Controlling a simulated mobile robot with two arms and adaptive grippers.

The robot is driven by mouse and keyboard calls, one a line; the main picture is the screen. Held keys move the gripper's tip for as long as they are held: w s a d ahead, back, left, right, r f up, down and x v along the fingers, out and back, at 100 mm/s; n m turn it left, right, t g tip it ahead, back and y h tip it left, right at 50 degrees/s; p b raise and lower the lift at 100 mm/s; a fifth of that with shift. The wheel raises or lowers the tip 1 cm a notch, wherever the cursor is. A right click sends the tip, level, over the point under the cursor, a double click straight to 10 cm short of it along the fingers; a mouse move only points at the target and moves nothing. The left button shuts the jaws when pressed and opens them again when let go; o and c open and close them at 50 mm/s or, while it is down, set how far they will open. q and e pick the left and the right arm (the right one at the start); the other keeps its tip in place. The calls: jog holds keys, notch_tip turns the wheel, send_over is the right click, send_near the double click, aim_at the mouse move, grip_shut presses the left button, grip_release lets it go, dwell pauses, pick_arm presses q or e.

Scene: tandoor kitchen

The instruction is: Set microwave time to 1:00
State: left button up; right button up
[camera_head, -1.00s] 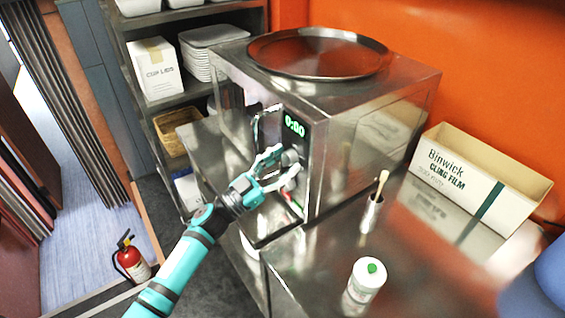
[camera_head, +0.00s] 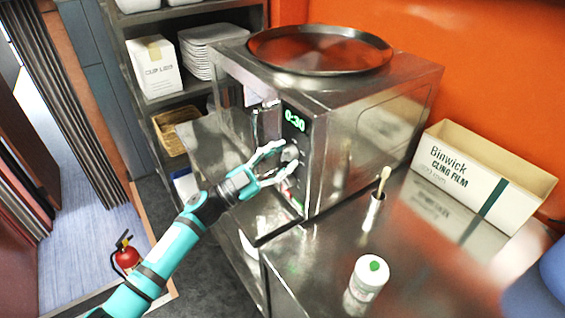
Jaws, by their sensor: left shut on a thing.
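The microwave (camera_head: 345,135) is a steel box on the steel counter. Its dark control panel carries a green display (camera_head: 295,119) that reads 0:30. A round grey knob (camera_head: 290,153) sits on the panel below the display. My left gripper (camera_head: 284,160) is at the front of the panel, its pale fingers shut on the knob, which they partly cover. My right gripper is not in view; a blue shape at the lower right edge is probably part of my right arm.
A round metal tray (camera_head: 320,50) lies on the microwave. Shelves (camera_head: 150,110) and a fire extinguisher (camera_head: 127,256) are at left.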

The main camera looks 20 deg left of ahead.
pick_arm(q)
jog(key=shift+w+a+r+m+g+h+b, duration=0.15)
jog(key=shift+m+g+b, duration=0.5)
jog(key=shift+m, duration=1.1)
jog(key=shift+s+f+m+g+h+b, duration=0.1)
jog(key=shift+m+g+b, duration=0.2)
jog(key=shift+m+g, duration=1.05)
jog(key=shift+w+a+r+m+g+h+b, duration=0.15)
jog(key=shift+m+g+b, duration=0.25)
jog(key=shift+m, duration=1.8)
jog(key=shift+d, duration=0.1)
jog(key=o, duration=1.1)
jog(key=shift+s, duration=0.1)
jog(key=shift+o, duration=0.2)
jog(key=v, duration=1.2)
jog(key=shift+f, duration=0.15)
